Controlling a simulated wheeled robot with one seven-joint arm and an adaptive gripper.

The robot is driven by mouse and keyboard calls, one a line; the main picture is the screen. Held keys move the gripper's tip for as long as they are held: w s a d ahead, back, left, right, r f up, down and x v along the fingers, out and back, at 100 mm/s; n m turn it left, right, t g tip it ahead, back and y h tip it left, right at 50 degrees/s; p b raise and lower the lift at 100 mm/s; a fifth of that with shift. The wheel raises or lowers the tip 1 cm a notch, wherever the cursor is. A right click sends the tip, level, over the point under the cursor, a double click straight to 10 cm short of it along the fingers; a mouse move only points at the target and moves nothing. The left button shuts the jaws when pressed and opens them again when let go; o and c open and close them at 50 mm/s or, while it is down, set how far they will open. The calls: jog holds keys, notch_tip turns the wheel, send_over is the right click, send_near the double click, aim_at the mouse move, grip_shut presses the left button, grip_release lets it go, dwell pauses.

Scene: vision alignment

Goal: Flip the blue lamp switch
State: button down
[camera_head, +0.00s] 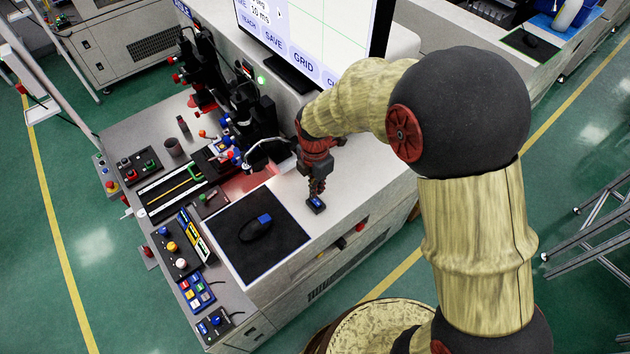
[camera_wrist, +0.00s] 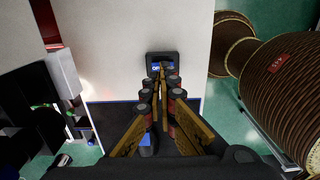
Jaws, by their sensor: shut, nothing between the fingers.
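A small dark switch box with a blue patch (camera_head: 316,204) sits on the white bench top, right of the mouse mat. In the wrist view the same dark box (camera_wrist: 149,59) shows a blue, partly hidden lettered patch at its centre. My gripper (camera_head: 318,191) points down at this box; its fingers are shut and empty. In the wrist view the fingertips (camera_wrist: 161,73) overlap the box's near edge and hide part of it. I cannot tell whether they touch it. The switch's position cannot be made out.
A black mat (camera_head: 262,262) with a mouse (camera_head: 255,228) lies left of my gripper. A monitor (camera_head: 315,35) stands behind. Control boxes (camera_head: 195,290) and a small box with blue knobs (camera_head: 214,325) line the left edge. Black optical equipment (camera_head: 250,110) stands at the back left.

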aim_at(318, 204)
jog(key=shift+f, duration=1.65)
jog(key=shift+p, duration=0.3)
jog(key=shift+w+a+f+g+h, duration=0.1)
jog(key=shift+w+f+g+h, duration=0.05)
jog(key=shift+f+g+h, duration=0.2)
jog(key=shift+s+d+r+p, duration=0.1)
jog(key=shift+s+d+p, duration=0.35)
jog(key=shift+s, duration=0.3)
jog(key=shift+r, duration=0.15)
